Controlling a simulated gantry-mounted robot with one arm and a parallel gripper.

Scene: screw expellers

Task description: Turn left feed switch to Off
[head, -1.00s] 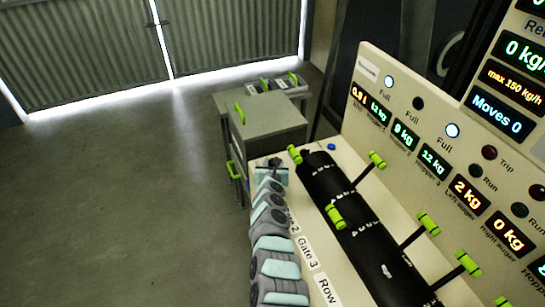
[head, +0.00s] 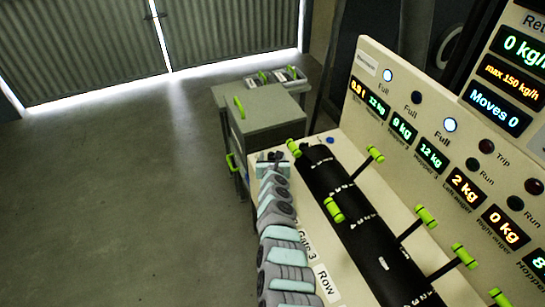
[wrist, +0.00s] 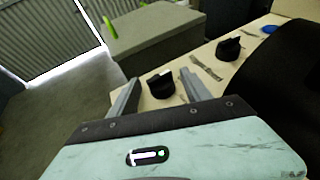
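Two black rotary knobs show in the wrist view. The nearer knob (wrist: 160,84) lies in line with the gap between my fingers. The farther knob (wrist: 229,48) stands to its right, clear of the fingers. Labels by them are too small to read, so I cannot tell which is the left feed switch. My gripper (wrist: 157,88) is open and empty, its two grey fingers apart on either side of the nearer knob. I cannot tell whether they touch it. In the head view my gripper (head: 270,160) is small at the far end of the cream console (head: 318,245).
A blue button (wrist: 268,29) sits beyond the knobs. A black cylinder (head: 350,215) and green-handled levers (head: 425,216) stand to the right of my arm. A grey cabinet (head: 265,125) stands just past the console's far end. Open floor lies left.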

